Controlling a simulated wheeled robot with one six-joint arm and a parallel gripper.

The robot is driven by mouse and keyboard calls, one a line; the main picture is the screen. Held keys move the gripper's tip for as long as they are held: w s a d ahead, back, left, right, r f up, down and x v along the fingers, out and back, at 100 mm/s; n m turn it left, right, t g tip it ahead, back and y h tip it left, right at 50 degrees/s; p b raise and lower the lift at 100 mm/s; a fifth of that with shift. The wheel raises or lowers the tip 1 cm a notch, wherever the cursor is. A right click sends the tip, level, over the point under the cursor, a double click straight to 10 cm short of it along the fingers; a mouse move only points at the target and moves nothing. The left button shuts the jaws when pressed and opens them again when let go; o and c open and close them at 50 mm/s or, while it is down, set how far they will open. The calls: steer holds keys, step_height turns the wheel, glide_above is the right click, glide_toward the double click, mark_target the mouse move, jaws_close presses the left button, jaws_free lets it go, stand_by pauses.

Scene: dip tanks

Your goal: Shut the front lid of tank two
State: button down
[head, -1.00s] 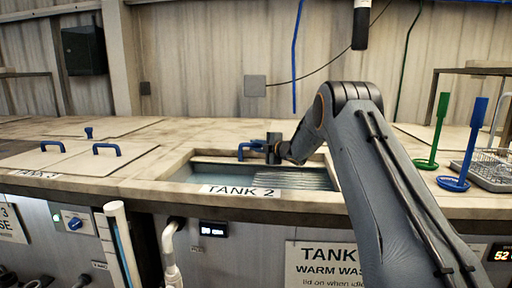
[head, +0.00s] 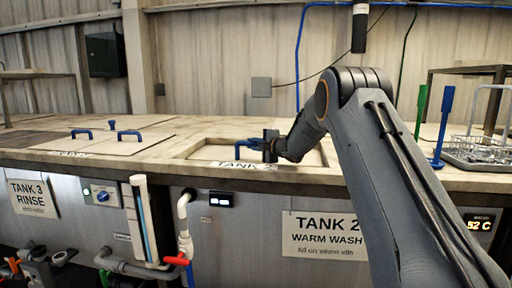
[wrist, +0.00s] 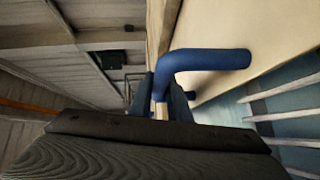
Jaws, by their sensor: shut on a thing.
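Tank two's lettering shows on the counter's front edge (head: 245,165) below a recessed opening (head: 225,152). A blue handle (head: 242,148) stands at the opening. My gripper (head: 257,146) is at this handle, coming from the right. In the wrist view my gripper's fingers (wrist: 164,100) are shut around one leg of the blue bar handle (wrist: 205,58). The handle is fixed to a pale panel (wrist: 285,25), the lid. Bluish water and pale bars (wrist: 285,108) show beside the panel, so part of the tank is uncovered. The lid's full extent is unclear in the head view.
Closed lids with blue handles (head: 129,135) lie to the left over tank three. A blue upright tool (head: 442,125), a green one (head: 420,108) and a wire basket (head: 475,150) stand at the right. Pipes (head: 186,225) run down the front.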

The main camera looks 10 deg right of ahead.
steer(key=shift+s+a, duration=0.1)
steer(key=shift+s, duration=0.05)
steer(key=c, duration=1.7)
jaws_free()
steer(key=shift+o, duration=0.2)
